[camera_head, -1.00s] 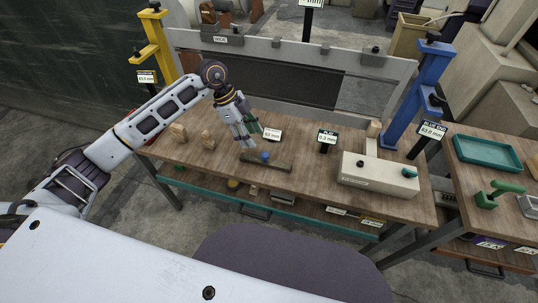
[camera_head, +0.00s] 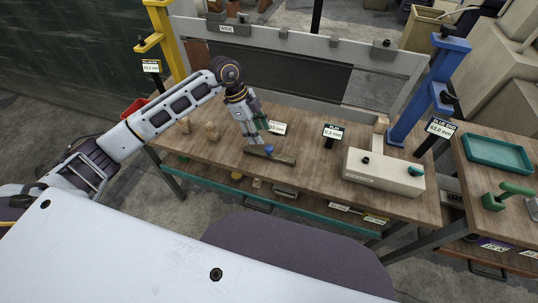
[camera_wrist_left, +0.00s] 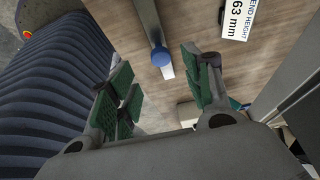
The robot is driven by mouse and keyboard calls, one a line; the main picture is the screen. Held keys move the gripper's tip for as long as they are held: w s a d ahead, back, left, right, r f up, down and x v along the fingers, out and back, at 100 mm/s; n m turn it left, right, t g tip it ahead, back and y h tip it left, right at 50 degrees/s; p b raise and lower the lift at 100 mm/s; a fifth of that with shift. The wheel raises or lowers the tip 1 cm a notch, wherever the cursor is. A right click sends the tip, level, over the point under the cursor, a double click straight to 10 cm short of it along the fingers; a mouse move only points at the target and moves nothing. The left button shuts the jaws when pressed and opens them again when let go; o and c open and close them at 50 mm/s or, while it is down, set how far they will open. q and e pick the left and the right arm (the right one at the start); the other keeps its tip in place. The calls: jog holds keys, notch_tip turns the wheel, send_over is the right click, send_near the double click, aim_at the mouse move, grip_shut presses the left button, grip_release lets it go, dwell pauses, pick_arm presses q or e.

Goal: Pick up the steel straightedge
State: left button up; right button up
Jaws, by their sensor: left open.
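A dark flat bar with a blue knob, which looks like the steel straightedge (camera_head: 283,159), lies on the wooden workbench (camera_head: 310,178) near its front edge. In the left wrist view the bar (camera_wrist_left: 148,22) runs down from the top edge to the blue knob (camera_wrist_left: 161,57), with a pale end beyond it. My left gripper (camera_head: 257,141) is over the bench just behind the bar's left part, pointing down. In the wrist view its green-padded fingers (camera_wrist_left: 160,85) are spread apart with nothing between them. The knob appears between the fingers but beyond their tips. My right gripper is not in view.
A pale box (camera_head: 382,174) sits on the bench at right, with a blue post (camera_head: 430,92) behind it. Small wooden blocks (camera_head: 211,131) stand left of the gripper. Label cards (camera_head: 333,131) stand behind the bar. Bench surface between bar and box is clear.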

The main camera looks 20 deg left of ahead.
aim_at(266, 146)
pick_arm(q)
jog(key=shift+x, duration=2.7)
jog(key=shift+f, duration=0.1)
jog(key=shift+x, duration=2.55)
jog(key=shift+c, duration=0.4)
grip_shut()
